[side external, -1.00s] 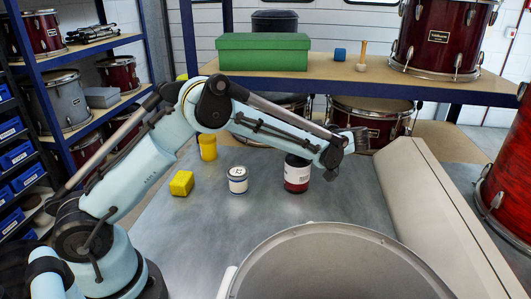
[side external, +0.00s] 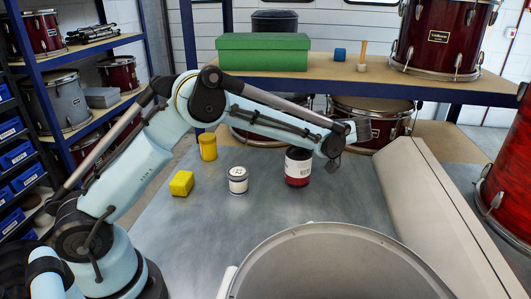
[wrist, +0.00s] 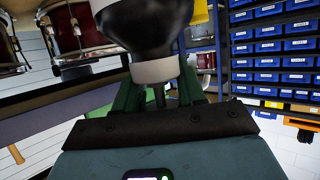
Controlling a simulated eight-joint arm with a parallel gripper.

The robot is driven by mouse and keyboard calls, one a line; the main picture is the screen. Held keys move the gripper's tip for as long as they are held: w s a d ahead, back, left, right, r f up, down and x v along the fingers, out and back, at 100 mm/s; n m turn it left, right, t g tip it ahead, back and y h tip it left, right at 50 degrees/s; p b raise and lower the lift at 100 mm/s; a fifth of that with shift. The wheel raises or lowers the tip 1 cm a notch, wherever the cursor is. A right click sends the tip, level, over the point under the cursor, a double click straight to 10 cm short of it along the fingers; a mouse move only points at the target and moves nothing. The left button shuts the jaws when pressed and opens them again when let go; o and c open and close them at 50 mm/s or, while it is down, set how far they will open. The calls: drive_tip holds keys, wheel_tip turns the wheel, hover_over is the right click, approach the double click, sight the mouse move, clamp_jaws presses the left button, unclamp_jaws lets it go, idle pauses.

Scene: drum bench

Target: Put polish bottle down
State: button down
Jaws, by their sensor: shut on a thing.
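The polish bottle has a dark shoulder, white label and deep red base. In the side external view the bottle (side external: 298,168) is upright below my forearm, which hides its top. I cannot tell if its base touches the bench (side external: 230,232). In the wrist view the bottle (wrist: 148,32) appears inverted, with a black shoulder and a white cap. My gripper (wrist: 157,80) is shut on the cap end. In the side external view its fingers are hidden behind my arm.
A small white tin (side external: 238,181), a yellow block (side external: 181,184) and a yellow container (side external: 208,147) stand left of the bottle. A large grey drum (side external: 300,232) fills the front. A beige panel (side external: 425,200) is at right. Bench around the bottle's front is clear.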

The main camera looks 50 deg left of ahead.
drive_tip(key=shift+r, duration=0.85)
drive_tip(key=s+d+r, duration=0.4)
drive_tip(key=d+r, duration=0.3)
drive_tip(key=d, duration=0.3)
drive_tip(key=s+a+r, duration=0.2)
drive_tip(key=s+a, duration=0.7)
drive_tip(key=s, duration=0.2)
drive_tip(key=s+a+f+t, duration=0.1)
drive_tip(key=s+a+f, duration=0.15)
drive_tip(key=s, duration=0.45)
drive_tip(key=s+a+f, duration=0.2)
drive_tip(key=s+a, duration=0.2)
drive_tip(key=s, duration=0.2)
wheel_tip(320, 180, down, 8)
drive_tip(key=shift+a+m, duration=0.2)
drive_tip(key=shift+m, duration=0.2)
drive_tip(key=shift+f, duration=0.1)
drive_tip(key=c, duration=0.7)
unclamp_jaws()
drive_tip(key=shift+o, duration=0.2)
